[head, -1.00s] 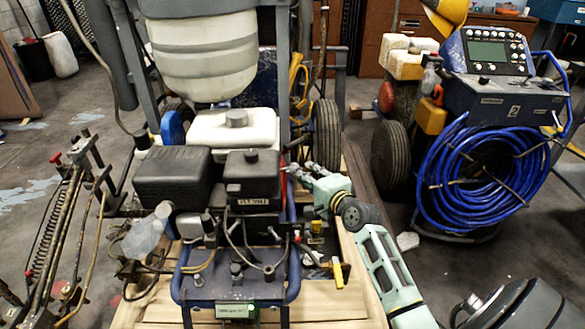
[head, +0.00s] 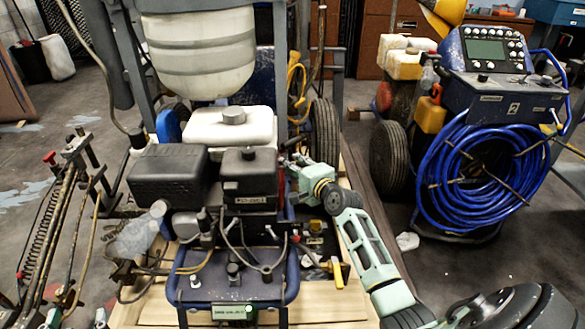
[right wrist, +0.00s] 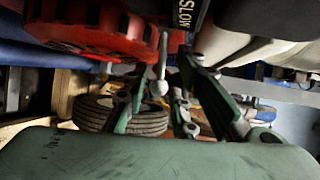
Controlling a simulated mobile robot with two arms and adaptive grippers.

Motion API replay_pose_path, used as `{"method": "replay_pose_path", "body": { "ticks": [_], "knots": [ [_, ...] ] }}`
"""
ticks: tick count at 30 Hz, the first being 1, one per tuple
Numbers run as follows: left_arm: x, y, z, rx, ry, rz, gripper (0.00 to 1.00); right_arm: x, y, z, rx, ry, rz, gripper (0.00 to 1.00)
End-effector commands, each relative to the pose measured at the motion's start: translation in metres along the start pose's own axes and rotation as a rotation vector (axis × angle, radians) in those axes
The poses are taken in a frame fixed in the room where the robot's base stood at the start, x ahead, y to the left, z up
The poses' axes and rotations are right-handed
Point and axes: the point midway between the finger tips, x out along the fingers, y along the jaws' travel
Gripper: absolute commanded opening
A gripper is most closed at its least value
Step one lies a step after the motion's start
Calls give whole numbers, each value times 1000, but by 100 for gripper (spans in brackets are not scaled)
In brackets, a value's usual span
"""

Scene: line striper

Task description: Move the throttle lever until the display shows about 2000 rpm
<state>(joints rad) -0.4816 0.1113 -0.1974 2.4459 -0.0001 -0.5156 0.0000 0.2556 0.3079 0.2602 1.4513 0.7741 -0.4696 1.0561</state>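The throttle lever (right wrist: 162,65), a thin light rod with a pale ball end, shows in the right wrist view beside a dark plate marked "SLOW" (right wrist: 187,13). My right gripper (right wrist: 168,78) is open, with its green fingers on either side of the lever and gaps beside the ball; I see no grip on it. In the head view my right gripper (head: 297,163) is at the right side of the black engine (head: 249,177), and the lever is hidden there. The small green display (head: 233,312) is at the machine's lower front; its digits are too small to read. My left gripper is not in view.
A red engine cover (right wrist: 90,28) is close above the left finger. A blue hose coil (head: 480,175) on a cart stands to the right.

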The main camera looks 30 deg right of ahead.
Motion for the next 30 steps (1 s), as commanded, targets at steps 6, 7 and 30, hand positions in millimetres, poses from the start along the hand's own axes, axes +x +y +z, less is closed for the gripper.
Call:
{"method": "replay_pose_path", "body": {
  "ticks": [6, 7, 30],
  "knots": [
    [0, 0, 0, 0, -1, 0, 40, 0, 0, 0, 0, 0, 0, 4],
    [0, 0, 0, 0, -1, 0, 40, 0, 0, 0, 0, 0, 0, 2],
    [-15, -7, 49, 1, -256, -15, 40, 3, -4, 8, 5, 11, -2, 0]
  ]
}}
